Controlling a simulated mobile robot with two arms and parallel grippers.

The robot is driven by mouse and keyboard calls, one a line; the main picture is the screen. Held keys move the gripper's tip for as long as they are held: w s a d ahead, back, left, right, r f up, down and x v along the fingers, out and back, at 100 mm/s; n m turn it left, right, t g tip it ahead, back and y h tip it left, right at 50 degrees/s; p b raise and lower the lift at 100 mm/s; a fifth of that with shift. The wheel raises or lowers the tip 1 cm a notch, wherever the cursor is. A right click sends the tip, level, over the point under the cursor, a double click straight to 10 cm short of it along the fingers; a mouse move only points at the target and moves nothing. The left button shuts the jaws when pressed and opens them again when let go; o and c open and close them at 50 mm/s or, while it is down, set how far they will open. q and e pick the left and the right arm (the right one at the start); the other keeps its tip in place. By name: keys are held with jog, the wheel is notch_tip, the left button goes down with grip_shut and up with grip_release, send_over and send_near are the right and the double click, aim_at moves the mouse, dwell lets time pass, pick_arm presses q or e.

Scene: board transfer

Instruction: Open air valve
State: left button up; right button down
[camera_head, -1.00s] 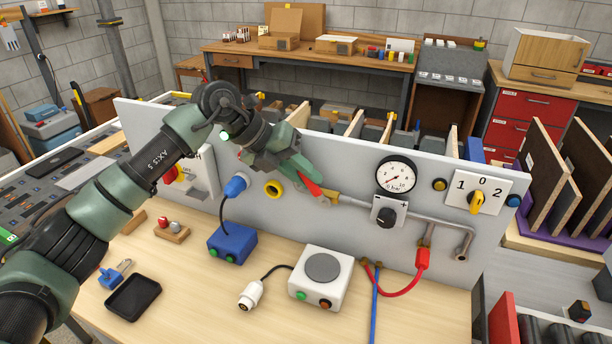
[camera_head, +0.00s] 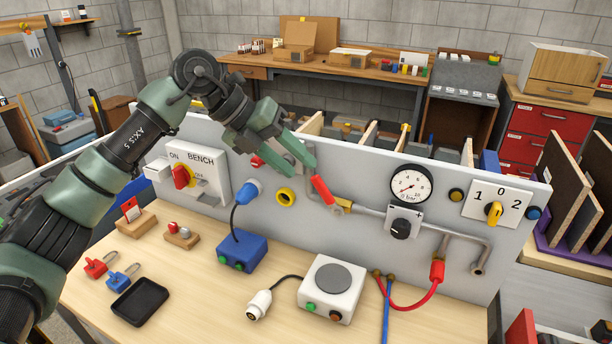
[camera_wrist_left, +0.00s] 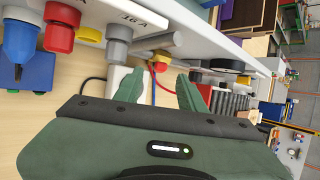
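The air valve has a red lever (camera_head: 322,189) and a brass body (camera_head: 341,206) on the grey pipe of the upright panel (camera_head: 365,172). The lever slants from upper left down to the body. My left gripper (camera_head: 305,170) is at the lever's upper end; I cannot tell whether they touch. In the left wrist view its two green fingers (camera_wrist_left: 160,90) stand apart, with nothing clearly held between them. A small yellow and red part (camera_wrist_left: 159,65) shows beyond the gap; I cannot tell whether it is the valve. My right gripper is not in view.
Right of the valve are a pressure gauge (camera_head: 411,186), a black regulator knob (camera_head: 401,228) and a yellow selector switch (camera_head: 494,212). Left are a blue plug (camera_head: 249,190) and yellow ring (camera_head: 286,197). A white box (camera_head: 333,287) and blue box (camera_head: 242,250) stand on the bench.

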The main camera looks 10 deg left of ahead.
aim_at(323, 190)
pick_arm(q)
jog(key=shift+a+r, duration=0.15)
jog(key=shift+r, duration=0.05)
jog(key=shift+d, duration=0.2)
jog(key=c, duration=0.6)
jog(key=d+h, duration=0.1)
jog(key=d, duration=0.2)
jog(key=s+d+m+h+p, duration=0.1)
jog(key=d, duration=0.2)
jog(key=s+d+r+h+p, duration=0.1)
jog(key=d, duration=0.2)
jog(key=shift+m+h, duration=0.3)
jog(key=shift+h, duration=0.1)
grip_shut()
jog(key=s+d+r+n+t+h+p, duration=0.35)
jog(key=s+d+r+t+h, duration=0.3)
jog(key=d+r+h, duration=0.45)
jog(key=s+a+f+n+t+y+p, duration=0.2)
jog(key=a+f+n+t+y, duration=0.35)
jog(key=n+y, duration=0.55)
jog(key=s+a+f+n+t+y+p, duration=0.1)
jog(key=s+a+f+n+t+y, duration=0.1)
jog(key=a+f+n+y, duration=0.65)
jog(key=w+f+n+y+p, duration=0.1)
jog(key=w+f+n+p, duration=0.2)
jog(key=w, duration=0.7)
jog(key=shift+w+d+n+p, duration=0.25)
jog(key=shift+d+n+p, duration=0.15)
jog(key=shift+n+p, duration=0.25)
